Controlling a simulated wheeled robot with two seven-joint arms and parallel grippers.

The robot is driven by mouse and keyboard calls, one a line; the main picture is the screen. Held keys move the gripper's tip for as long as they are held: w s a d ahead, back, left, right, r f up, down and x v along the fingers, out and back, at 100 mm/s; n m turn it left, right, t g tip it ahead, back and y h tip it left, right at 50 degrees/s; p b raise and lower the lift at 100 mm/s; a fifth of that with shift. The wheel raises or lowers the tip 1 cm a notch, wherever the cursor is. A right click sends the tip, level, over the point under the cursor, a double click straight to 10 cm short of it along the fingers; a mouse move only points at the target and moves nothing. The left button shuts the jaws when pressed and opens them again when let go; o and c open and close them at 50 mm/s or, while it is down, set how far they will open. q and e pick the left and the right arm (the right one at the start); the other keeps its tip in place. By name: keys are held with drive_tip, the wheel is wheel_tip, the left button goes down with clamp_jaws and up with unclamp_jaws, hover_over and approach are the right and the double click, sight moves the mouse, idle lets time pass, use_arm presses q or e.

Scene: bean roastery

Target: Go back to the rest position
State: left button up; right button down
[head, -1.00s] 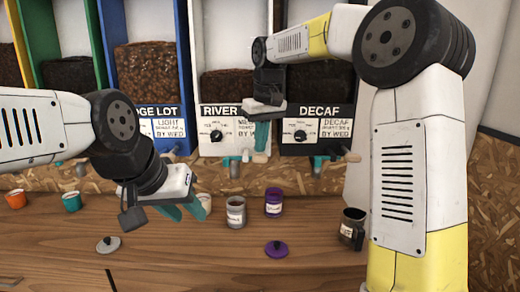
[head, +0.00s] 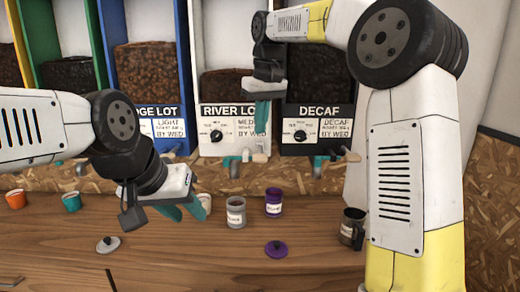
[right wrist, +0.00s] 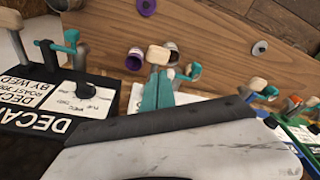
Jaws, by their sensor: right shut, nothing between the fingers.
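My right gripper (head: 262,130) hangs in front of the bins, between the River Lot and Decaf labels, with its teal fingers pointing down. It is shut and empty. In the right wrist view its fingers (right wrist: 157,92) are together, with the counter beyond them. My left gripper (head: 187,212) is low at the left, above the wooden counter (head: 180,255). Its two teal fingers look apart with nothing between them.
Bean bins with labelled fronts, including Decaf (head: 318,128), line the back wall, with spouts below. On the counter stand a grey canister (head: 236,213), a purple canister (head: 273,203), a dark mug (head: 352,228), a purple lid (head: 276,249) and a grey lid (head: 108,245).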

drive_tip(key=s+d+f+m+t, duration=0.1)
drive_tip(key=s+d+f, duration=0.2)
drive_tip(key=s, duration=0.5)
drive_tip(key=s+d+f+m+t, duration=0.1)
drive_tip(key=s+d+f, duration=0.3)
drive_tip(key=s, duration=0.5)
drive_tip(key=s+d+f+m+t+y, duration=0.1)
drive_tip(key=s+d+f+m+t, duration=0.1)
drive_tip(key=s+d, duration=0.5)
drive_tip(key=shift+s+f+m, duration=0.7)
drive_tip(key=shift+s, duration=0.5)
